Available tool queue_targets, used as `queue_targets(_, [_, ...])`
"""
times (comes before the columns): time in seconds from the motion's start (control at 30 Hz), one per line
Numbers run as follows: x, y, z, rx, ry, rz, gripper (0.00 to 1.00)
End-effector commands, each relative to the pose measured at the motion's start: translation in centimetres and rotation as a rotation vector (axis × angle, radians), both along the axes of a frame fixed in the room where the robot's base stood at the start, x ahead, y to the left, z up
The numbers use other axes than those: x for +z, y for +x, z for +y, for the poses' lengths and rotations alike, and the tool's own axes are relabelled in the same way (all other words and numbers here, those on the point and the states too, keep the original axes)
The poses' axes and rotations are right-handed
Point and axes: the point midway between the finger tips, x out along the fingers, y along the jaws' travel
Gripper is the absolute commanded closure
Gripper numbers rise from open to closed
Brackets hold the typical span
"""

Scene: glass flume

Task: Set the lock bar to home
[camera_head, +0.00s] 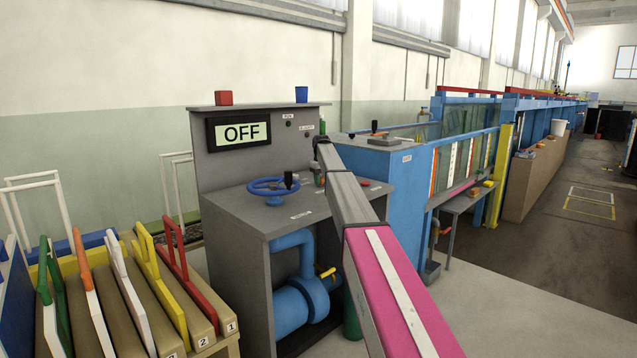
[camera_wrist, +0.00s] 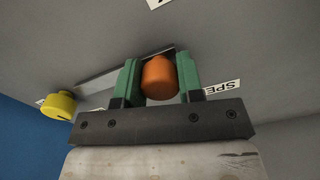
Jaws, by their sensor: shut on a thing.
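In the wrist view my gripper (camera_wrist: 158,72) has its two green fingers shut on an orange rounded knob (camera_wrist: 159,82). The knob stands on a grey panel. A pale, flat slanted bar (camera_wrist: 98,80) shows behind the left finger. It may be the lock bar, with the knob as its handle, but the fingers hide where they join. In the head view my arm reaches over the grey console (camera_head: 235,228), and its own links largely hide the gripper. No readable lock label shows. A label starting "SPE" (camera_wrist: 221,88) lies right of the fingers.
A yellow knob (camera_wrist: 59,105) sits left of my gripper. The console carries a blue handwheel (camera_head: 273,187) and a display reading OFF (camera_head: 242,132). A blue cabinet (camera_head: 375,165) stands to the right. Coloured frames (camera_head: 120,290) fill a rack at lower left. The floor at right is open.

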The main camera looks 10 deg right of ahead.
Motion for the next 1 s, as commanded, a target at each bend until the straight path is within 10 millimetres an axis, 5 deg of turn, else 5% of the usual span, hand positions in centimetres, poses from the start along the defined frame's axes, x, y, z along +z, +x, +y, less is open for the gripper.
queue_targets(0.13, [0.1, 1.6, -2.0, -0.001, 0.000, 0.001, 1.00])
queue_targets(0.4, [0.0, 1.6, -2.2, -0.001, -0.002, -0.002, 1.00])
queue_targets(0.43, [0.0, 1.6, -2.2, -0.001, -0.002, -0.002, 0.59])
queue_targets(0.5, [0.0, 1.6, -2.2, -0.001, -0.002, -0.002, 0.40])
queue_targets(1.0, [1.3, 1.5, -2.1, -0.001, -0.001, -0.001, 0.40])
